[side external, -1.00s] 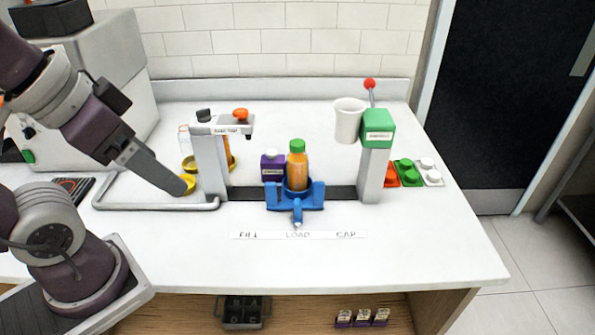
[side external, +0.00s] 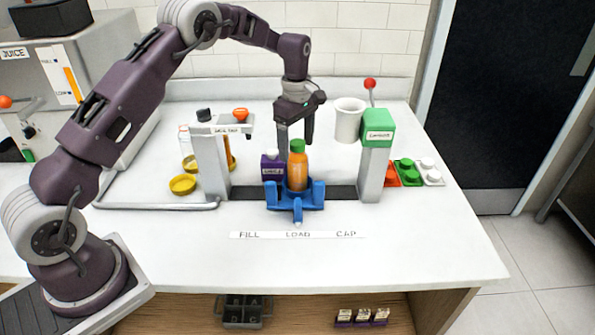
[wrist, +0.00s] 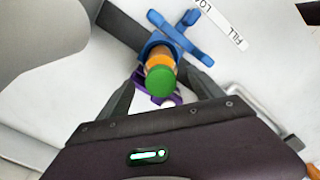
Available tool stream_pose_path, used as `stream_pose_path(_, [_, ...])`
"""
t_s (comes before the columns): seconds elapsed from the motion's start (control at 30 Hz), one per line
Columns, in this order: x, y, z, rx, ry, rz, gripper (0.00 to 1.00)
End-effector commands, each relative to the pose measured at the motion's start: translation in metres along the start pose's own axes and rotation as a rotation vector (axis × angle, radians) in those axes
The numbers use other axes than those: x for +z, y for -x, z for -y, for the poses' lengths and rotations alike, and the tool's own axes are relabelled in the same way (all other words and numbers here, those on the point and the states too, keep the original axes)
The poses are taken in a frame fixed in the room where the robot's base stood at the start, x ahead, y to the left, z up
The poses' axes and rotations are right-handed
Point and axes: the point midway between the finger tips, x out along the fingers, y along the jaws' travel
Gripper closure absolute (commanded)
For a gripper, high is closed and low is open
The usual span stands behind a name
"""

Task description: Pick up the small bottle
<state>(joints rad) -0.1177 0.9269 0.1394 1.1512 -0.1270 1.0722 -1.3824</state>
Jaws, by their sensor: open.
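The small bottle (side external: 297,170) is orange with a green cap and stands upright in the blue holder (side external: 312,197) at the middle of the counter. In the wrist view its green cap (wrist: 160,80) faces the camera, with the blue holder (wrist: 172,40) beyond it. My gripper (side external: 296,138) is open and points down, above and behind the bottle. In the wrist view my gripper (wrist: 163,85) has its fingers to either side of the cap, apart from it; I cannot tell their exact height.
A purple box (side external: 272,168) stands close behind and left of the bottle. The grey post (side external: 211,165) is left and the green-topped post (side external: 377,150) right, with a white cup (side external: 348,118) beside it. The counter front, by the label strip (side external: 297,235), is clear.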

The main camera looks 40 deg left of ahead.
Motion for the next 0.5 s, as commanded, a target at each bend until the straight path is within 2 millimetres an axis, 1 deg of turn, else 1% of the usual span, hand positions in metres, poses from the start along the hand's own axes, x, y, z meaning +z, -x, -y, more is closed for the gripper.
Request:
stream_pose_path(0.2, [0.006, -0.039, 0.003, -0.003, -0.003, 0.001, 0.24])
stream_pose_path(0.3, [0.005, -0.053, 0.003, -0.001, -0.002, 0.0, 0.24])
stream_pose_path(0.4, [0.006, -0.058, 0.003, 0.0, -0.003, 0.0, 0.24])
stream_pose_path(0.5, [0.006, -0.057, 0.003, 0.001, -0.004, 0.0, 0.24])
